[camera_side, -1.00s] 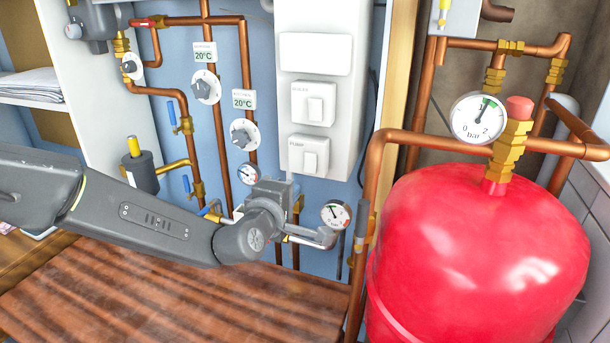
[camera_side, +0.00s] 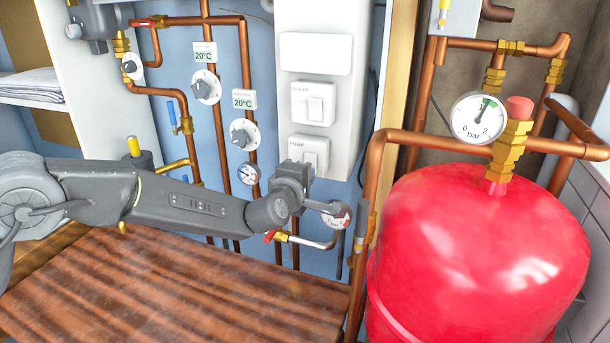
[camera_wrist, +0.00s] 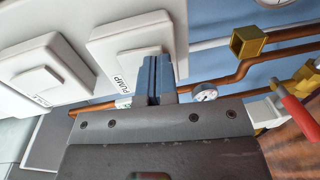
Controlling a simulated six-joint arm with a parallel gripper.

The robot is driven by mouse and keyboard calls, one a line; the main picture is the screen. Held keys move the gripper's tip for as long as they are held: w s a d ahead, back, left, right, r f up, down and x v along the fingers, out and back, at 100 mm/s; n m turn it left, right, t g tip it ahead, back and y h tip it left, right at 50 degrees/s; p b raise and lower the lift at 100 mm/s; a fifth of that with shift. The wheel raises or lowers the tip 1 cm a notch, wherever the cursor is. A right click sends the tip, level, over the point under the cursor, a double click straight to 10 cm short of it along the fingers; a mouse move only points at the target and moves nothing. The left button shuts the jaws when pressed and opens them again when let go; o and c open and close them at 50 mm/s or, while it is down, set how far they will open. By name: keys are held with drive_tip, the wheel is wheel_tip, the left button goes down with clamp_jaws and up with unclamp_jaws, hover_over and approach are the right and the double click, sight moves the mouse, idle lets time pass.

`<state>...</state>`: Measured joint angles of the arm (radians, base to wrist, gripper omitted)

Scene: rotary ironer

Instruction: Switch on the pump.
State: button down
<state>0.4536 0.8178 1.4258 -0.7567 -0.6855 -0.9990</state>
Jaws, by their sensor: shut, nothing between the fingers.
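The pump switch (camera_side: 323,153) is a white plate labelled PUMP with a rocker, the lower of two on the white panel. My gripper (camera_side: 294,170) is just below it in the side view and hides part of its lower left; the fingertips are hard to make out there. In the wrist view the pump switch (camera_wrist: 130,48) fills the upper middle. My gripper's shut, empty fingers (camera_wrist: 156,62) overlap the right part of its rocker. I cannot tell whether they touch it, or which way the rocker is tipped.
The boiler switch (camera_side: 315,104) sits directly above the pump switch. Dials, copper pipes and a small gauge (camera_side: 337,214) are close around my wrist. A red-handled valve (camera_side: 271,237) is below. A large red tank (camera_side: 480,260) stands at the right.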

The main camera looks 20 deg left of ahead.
drive_tip(key=shift+w, duration=0.2)
drive_tip(key=s+f, duration=0.2)
drive_tip(key=s, duration=1.2)
drive_tip(key=shift+r, duration=0.1)
